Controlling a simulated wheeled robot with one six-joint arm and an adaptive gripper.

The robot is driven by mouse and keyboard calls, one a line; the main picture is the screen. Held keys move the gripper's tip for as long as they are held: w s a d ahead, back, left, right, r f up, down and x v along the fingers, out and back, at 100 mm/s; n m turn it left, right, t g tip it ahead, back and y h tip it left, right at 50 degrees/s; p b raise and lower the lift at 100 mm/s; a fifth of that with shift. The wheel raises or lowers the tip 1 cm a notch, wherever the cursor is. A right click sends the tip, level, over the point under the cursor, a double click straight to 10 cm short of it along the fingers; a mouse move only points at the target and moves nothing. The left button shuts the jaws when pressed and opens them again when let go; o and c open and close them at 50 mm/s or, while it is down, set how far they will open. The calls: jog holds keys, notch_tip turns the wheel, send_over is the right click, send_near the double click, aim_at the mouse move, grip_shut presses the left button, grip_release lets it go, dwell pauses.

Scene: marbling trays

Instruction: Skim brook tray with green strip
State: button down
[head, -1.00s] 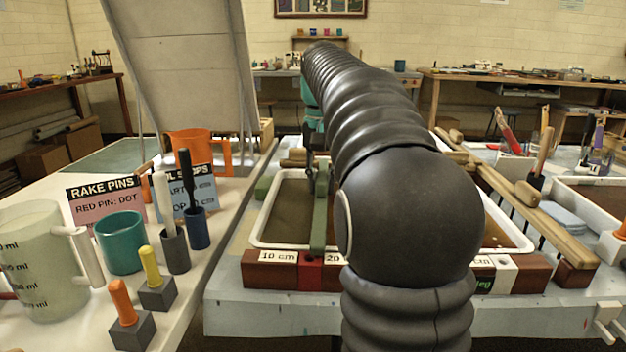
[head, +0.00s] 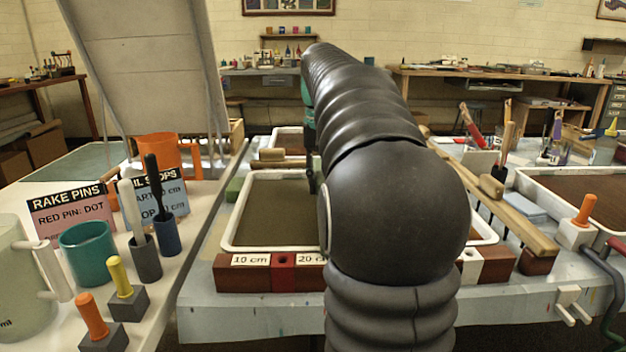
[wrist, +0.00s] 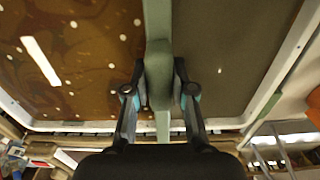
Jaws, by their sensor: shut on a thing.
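The green strip (wrist: 158,25) runs upright down the middle of the wrist view, across the tray (wrist: 80,126) with a white rim. My gripper (wrist: 159,78) is shut on the strip's thicker middle part, one finger on each side. Left of the strip the brown surface has pale spots and streaks; right of it the surface is plain and dark, with one small pale fleck. In the head view the tray (head: 270,249) shows a plain dark left part.
A rail with a red block (head: 283,259) and "10 cm" and "20" labels runs along the tray's front. A wooden rail (head: 515,215) lies to the right. A side table at left holds a teal cup (head: 88,247), pegs and signs. A tilted board (head: 150,70) stands behind it.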

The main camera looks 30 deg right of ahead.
jog(key=shift+s+d+p, duration=0.55)
jog(key=shift+s+d, duration=0.65)
jog(key=shift+d, duration=0.7)
jog(key=shift+s+d+p, duration=0.5)
jog(key=shift+s+d, duration=0.7)
jog(key=shift+d, duration=0.75)
jog(key=shift+s+d+p, duration=0.55)
jog(key=shift+s+d, duration=0.65)
jog(key=shift+d, duration=0.7)
jog(key=shift+s+d, duration=1.2)
jog(key=shift+d, duration=0.75)
jog(key=shift+s+d, duration=1.2)
jog(key=shift+d, duration=0.8)
jog(key=shift+s+d, duration=1.2)
jog(key=shift+d, duration=0.75)
jog(key=shift+d+r, duration=0.15)
jog(key=shift+r, duration=2.35)
jog(key=shift+r, duration=0.1)
jog(key=shift+r, duration=1.95)
